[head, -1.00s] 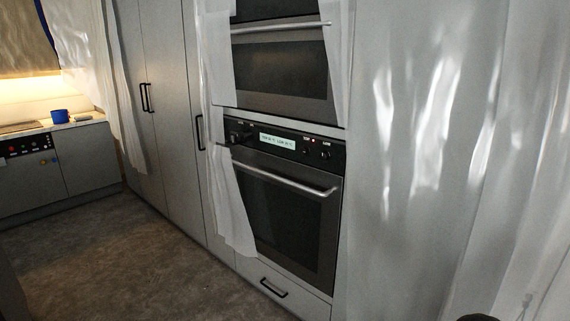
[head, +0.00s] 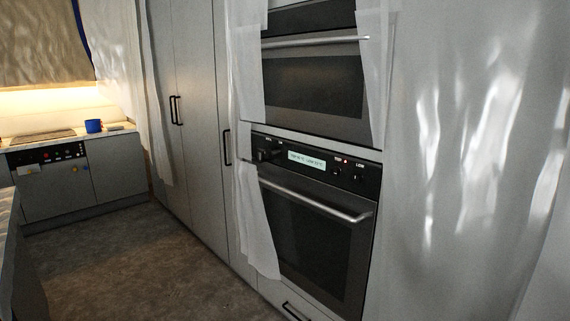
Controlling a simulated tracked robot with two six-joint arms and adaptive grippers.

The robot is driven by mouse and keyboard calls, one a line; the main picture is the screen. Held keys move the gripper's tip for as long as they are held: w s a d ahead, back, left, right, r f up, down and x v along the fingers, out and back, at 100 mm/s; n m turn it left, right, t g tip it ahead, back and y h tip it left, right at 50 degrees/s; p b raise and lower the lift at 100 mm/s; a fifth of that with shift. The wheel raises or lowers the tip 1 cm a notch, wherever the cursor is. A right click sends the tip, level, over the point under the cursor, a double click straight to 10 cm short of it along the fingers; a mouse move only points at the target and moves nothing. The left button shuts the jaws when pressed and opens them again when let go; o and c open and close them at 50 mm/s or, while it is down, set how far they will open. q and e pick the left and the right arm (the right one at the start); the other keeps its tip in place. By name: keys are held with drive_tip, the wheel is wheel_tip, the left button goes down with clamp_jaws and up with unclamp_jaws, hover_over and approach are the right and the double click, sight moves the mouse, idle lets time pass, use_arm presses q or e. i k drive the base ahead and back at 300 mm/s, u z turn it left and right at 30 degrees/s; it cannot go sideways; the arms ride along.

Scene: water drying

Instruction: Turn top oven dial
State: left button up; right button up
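The wall oven stack stands right of the middle in the head view. The lower oven (head: 313,225) has a black control panel with a lit display (head: 307,161) and a small red light. A dark dial (head: 266,155) sits at the panel's left end. Small dials (head: 358,177) sit at its right end, below white lettering. The upper oven (head: 318,95) is above, with a long handle; its top is cut off by the frame edge. Neither of my grippers shows in this view.
White cloths hang at both sides of the upper oven (head: 375,70) and over the lower oven's left edge (head: 257,220). Grey cabinets (head: 195,110) stand to the left. A counter with a blue mug (head: 93,126) is at the far left. The brown floor (head: 130,255) before the cabinets is clear.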

sight(336, 171)
drive_tip(key=k, duration=0.75)
drive_tip(key=z, duration=0.2)
drive_tip(key=i, duration=0.8)
drive_tip(key=u, duration=0.15)
drive_tip(key=k, duration=0.6)
drive_tip(key=u, duration=0.45)
drive_tip(key=i, duration=0.85)
drive_tip(key=u, duration=0.5)
drive_tip(key=i, duration=1.45)
drive_tip(key=z, duration=0.8)
